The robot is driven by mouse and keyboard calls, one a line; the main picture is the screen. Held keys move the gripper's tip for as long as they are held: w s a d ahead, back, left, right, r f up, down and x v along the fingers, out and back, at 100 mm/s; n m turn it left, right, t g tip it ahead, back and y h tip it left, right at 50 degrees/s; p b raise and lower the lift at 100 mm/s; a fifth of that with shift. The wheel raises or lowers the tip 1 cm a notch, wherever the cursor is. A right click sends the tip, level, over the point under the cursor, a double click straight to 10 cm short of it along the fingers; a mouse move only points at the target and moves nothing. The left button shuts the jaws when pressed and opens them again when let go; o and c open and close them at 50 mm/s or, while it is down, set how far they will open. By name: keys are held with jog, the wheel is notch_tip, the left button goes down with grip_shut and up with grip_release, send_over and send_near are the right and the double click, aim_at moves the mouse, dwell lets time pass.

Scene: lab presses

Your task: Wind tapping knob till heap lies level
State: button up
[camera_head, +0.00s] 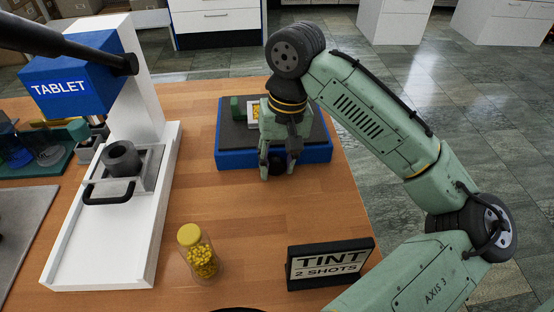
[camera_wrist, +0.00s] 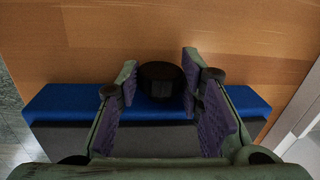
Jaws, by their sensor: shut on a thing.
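The black tapping knob (camera_wrist: 160,80) is on the front side of a blue base with a dark grey top (camera_head: 228,158). My gripper (camera_head: 278,168) reaches down over the front of this base and is shut on the knob, with a finger on either side of it. The knob also shows between the fingers in the head view (camera_head: 278,165). A green part (camera_head: 238,108) and a small white piece with some yellow stand on the base behind my gripper, partly hidden by it. I cannot make out a heap or whether it is level.
The wood between jar and blue base is clear.

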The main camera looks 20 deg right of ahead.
jog(key=shift+d+t+y+p, duration=0.1)
jog(key=shift+t+y+p, duration=0.3)
jog(key=shift+y, duration=0.8)
jog(key=o, duration=1.1)
jog(key=shift+o, duration=0.2)
jog(key=v, duration=1.2)
jog(key=shift+w, duration=0.1)
